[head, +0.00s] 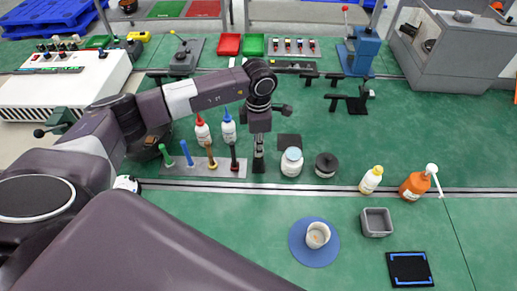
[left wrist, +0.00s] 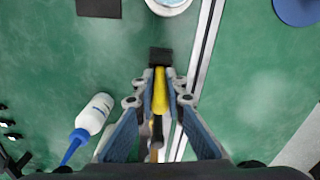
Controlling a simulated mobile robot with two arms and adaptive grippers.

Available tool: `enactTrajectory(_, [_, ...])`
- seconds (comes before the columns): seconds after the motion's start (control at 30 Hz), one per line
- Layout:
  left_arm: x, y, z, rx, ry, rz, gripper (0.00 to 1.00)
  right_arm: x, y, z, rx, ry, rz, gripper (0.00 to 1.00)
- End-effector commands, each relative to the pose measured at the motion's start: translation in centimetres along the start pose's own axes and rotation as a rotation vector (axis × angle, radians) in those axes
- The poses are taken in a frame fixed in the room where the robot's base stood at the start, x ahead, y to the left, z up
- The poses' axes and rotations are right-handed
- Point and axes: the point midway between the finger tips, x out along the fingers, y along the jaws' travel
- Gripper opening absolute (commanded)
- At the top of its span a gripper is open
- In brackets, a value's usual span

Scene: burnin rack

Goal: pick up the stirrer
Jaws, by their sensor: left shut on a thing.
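My left gripper (head: 258,153) points down just right of the grey tool plate (head: 197,173). In the left wrist view the gripper (left wrist: 160,95) is shut on a slim yellow tool (left wrist: 161,92) with a dark block-shaped end (left wrist: 161,57). In the head view only this dark end (head: 258,165) shows below the fingers; I cannot tell whether it touches the table. The tool's shape suggests a stirrer, but no marking confirms it. Upright tools with green (head: 165,155), blue (head: 187,153), orange-brown (head: 211,157) and dark (head: 233,157) handles stand on the plate. My right gripper is out of view.
Red-capped (head: 202,131) and blue-capped (head: 229,129) bottles stand behind the plate. A white jar (head: 291,163) and black round pot (head: 326,165) are right of the gripper. A cup (head: 317,235) sits on a blue disc (head: 305,257). A grey bin (head: 377,222) stands farther right.

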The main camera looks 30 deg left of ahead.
Motion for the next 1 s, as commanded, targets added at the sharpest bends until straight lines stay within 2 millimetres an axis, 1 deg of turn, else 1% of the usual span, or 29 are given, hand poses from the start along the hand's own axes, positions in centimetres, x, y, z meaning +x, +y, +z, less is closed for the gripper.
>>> enactTrajectory(0.27, [-0.2, 0.1, 0.0, 0.0, -0.001, 0.001, 0.0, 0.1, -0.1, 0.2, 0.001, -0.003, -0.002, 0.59])
enactTrajectory(0.37, [-0.8, 0.1, 0.0, -0.001, -0.001, 0.001, 0.0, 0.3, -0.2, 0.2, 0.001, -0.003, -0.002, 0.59])
enactTrajectory(0.47, [-1.8, 0.1, 0.1, -0.001, -0.003, 0.003, 0.0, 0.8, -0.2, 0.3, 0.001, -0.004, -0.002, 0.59])
enactTrajectory(0.57, [-3.4, 0.1, 0.1, 0.0, -0.003, 0.003, 0.0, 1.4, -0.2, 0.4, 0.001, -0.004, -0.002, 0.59])
enactTrajectory(0.67, [-5.5, 0.2, 0.1, 0.001, -0.005, 0.005, 0.0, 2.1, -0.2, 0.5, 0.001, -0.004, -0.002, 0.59])
enactTrajectory(0.77, [-7.9, 0.2, 0.1, -0.001, -0.005, 0.006, 0.0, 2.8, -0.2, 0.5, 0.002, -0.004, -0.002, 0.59])
enactTrajectory(1.0, [-14.6, 0.1, 0.1, 0.001, -0.005, 0.006, 0.0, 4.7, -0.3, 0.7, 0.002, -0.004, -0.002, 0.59])
